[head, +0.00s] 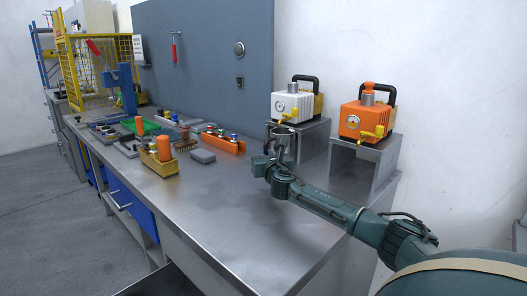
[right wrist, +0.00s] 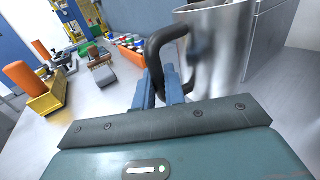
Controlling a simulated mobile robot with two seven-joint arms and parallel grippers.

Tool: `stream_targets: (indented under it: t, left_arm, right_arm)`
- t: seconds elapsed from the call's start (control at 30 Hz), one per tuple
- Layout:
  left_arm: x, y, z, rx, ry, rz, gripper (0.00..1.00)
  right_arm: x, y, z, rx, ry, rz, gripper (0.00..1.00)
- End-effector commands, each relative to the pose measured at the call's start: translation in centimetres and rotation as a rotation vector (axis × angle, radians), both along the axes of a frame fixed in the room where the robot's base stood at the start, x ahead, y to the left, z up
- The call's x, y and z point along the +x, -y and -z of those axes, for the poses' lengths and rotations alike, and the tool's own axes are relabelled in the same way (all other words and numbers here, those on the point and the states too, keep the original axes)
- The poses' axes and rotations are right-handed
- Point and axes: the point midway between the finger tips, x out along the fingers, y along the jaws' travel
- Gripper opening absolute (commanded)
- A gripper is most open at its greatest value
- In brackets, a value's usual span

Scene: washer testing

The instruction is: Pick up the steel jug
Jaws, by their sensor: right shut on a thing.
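The steel jug (head: 289,144) is at the back right of the bench, in front of the steel stand under the white machine. My right gripper (head: 268,160) reaches it from the front and is shut on its handle. In the right wrist view the shiny jug (right wrist: 222,45) fills the upper right, and its dark handle (right wrist: 156,50) runs down between the blue fingers of my right gripper (right wrist: 163,88). The arm and the gripper partly hide the jug in the head view. I cannot tell whether its base touches the bench. My left gripper is not in view.
A white machine (head: 291,105) and an orange machine (head: 362,121) stand on steel stands close behind. The bench front (head: 215,205) is clear.

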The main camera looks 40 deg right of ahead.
Motion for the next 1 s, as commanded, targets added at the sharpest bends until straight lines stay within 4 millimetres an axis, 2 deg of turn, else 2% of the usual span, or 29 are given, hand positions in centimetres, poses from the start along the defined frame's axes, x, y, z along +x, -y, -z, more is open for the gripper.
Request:
stream_targets:
  t: [0.6,1.0]
  left_arm:
    - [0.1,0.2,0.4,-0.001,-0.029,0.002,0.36]
    - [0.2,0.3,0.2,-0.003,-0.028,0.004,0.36]
  right_arm:
    - [-7.5,-4.1,0.0,-0.003,-0.001,-0.002,0.0]
    - [-10.8,-5.9,0.0,-0.002,-0.001,0.0,0.0]
